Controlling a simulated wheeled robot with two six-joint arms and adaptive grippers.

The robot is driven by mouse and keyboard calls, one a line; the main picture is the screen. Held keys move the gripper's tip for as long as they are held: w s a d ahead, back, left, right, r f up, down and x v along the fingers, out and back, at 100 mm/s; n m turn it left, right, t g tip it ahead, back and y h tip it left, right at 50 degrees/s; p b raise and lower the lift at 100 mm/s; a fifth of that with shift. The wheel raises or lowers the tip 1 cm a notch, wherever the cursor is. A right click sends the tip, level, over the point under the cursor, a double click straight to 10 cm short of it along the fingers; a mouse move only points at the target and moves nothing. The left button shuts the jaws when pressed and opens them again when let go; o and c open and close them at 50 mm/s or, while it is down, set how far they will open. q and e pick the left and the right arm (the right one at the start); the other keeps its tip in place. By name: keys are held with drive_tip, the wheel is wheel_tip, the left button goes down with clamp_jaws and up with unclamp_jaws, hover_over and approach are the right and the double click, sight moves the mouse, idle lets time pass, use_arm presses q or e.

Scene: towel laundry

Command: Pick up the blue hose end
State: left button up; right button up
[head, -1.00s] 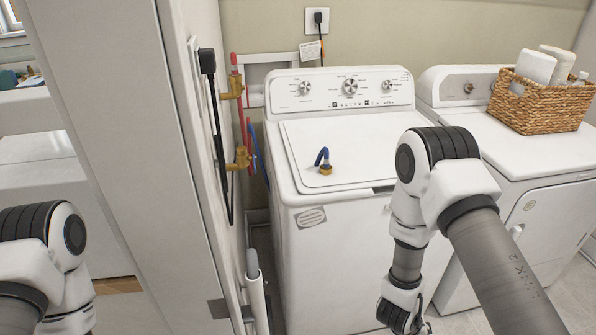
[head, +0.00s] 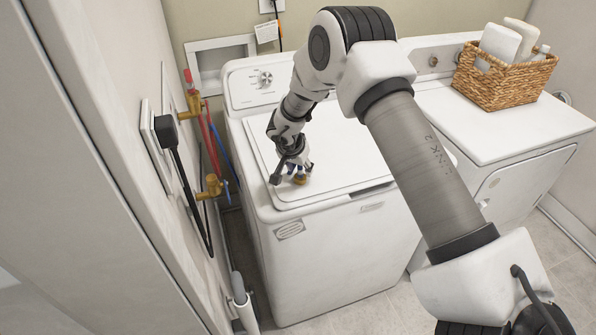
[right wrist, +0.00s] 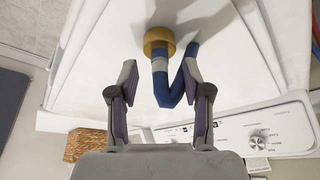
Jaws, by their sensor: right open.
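The blue hose end is a bent blue hose with a brass fitting (head: 299,180) lying on the washer lid (head: 345,165). In the right wrist view the blue hose (right wrist: 163,85) bends back on itself and its brass fitting (right wrist: 158,41) lies just beyond the fingertips. My right gripper (head: 288,174) is at the hose end, low over the lid, and partly hides it. In the right wrist view my right gripper (right wrist: 158,74) is open, with the blue hose between its fingers; whether a finger touches it I cannot tell. My left gripper is out of view.
Brass taps (head: 213,187) with red and blue hoses are on the wall left of the washer. A wicker basket (head: 500,85) with white items stands on the dryer (head: 500,130) at right. The lid around the hose end is clear.

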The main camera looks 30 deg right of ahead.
drive_tip(key=shift+x, duration=1.05)
drive_tip(key=shift+r, duration=0.2)
drive_tip(key=shift+c, duration=0.7)
drive_tip(key=shift+s+a, duration=0.1)
clamp_jaws()
drive_tip(key=shift+r, duration=0.1)
